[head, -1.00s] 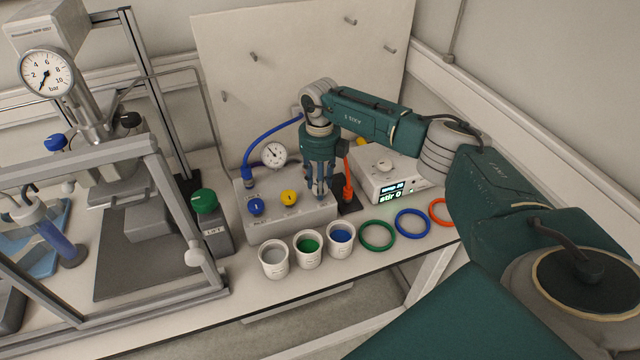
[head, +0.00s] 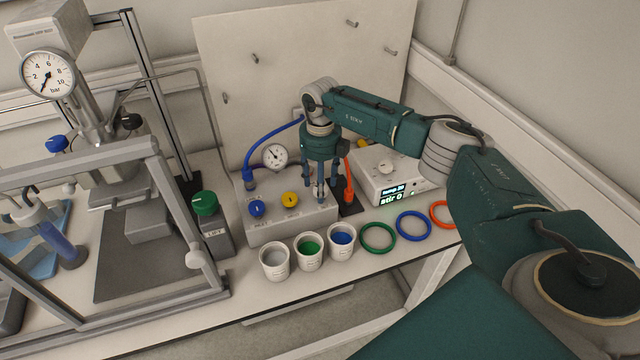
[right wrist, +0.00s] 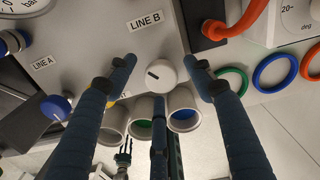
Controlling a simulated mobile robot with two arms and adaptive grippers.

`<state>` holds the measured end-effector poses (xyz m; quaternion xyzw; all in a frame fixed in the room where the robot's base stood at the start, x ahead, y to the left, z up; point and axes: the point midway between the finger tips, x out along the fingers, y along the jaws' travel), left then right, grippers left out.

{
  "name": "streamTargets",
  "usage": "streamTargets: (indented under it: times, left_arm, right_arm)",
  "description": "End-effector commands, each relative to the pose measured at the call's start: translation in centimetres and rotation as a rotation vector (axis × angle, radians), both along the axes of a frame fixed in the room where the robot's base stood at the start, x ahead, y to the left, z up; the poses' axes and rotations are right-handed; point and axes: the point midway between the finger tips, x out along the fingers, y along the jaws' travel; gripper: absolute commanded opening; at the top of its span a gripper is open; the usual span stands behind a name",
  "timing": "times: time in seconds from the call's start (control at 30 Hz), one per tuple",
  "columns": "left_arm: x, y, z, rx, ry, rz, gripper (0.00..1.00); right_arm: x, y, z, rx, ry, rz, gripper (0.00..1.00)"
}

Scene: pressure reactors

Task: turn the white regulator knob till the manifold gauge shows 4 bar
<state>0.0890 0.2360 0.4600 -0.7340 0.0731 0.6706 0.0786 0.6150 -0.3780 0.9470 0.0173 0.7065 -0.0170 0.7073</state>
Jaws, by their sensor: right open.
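The white regulator knob (right wrist: 160,75) with a dark index mark sits on the grey manifold box (head: 262,232), below the LINE B label in the right wrist view. My right gripper (head: 325,194) is over the right end of the box, its fingers spread. In the right wrist view the fingers stand on either side of the knob with gaps, and a third finger is below it. The manifold gauge (head: 275,156) stands behind the box; its needle is too small to read. A small dark claw low in the right wrist view looks like my left gripper (right wrist: 123,156); its state is unclear.
A blue knob (head: 257,208) and a yellow knob (head: 290,199) sit left on the box. Three cups, one being the blue-filled cup (head: 342,237), stand close in front. A stirrer (head: 385,180) and an orange hose (head: 348,178) are to the right. Rings lie front right.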

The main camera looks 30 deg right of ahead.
Motion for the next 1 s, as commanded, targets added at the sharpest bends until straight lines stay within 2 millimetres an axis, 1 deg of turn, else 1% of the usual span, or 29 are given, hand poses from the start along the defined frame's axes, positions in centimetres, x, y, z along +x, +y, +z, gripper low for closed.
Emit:
streamTargets:
  times: [0.17, 0.4, 0.5, 0.6, 0.7, 1.0]
  left_arm:
    - [0.1, -0.1, 0.0, -0.001, -0.001, 0.000, 0.40]
    - [0.1, -0.1, 0.0, -0.001, -0.001, 0.000, 0.40]
    - [0.1, -0.1, 0.0, -0.001, -0.001, 0.000, 0.40]
    - [0.2, -0.1, 0.0, -0.001, -0.002, 0.000, 0.40]
    - [0.2, -0.1, 0.0, -0.001, -0.002, 0.000, 0.40]
    - [0.2, -0.2, 0.0, -0.001, -0.002, 0.000, 0.40]
  right_arm:
    - [0.2, 0.0, 3.1, 0.001, -0.007, 0.000, 0.53]
    - [0.2, 0.0, 8.2, 0.001, -0.007, 0.000, 0.53]
    - [0.2, 0.0, 9.8, 0.001, -0.007, -0.001, 0.53]
    - [0.2, 0.0, 10.9, 0.000, -0.006, -0.001, 0.53]
    - [0.2, 0.0, 11.4, 0.000, -0.004, -0.001, 0.53]
    - [0.1, 0.0, 11.6, 0.000, -0.004, -0.001, 0.53]
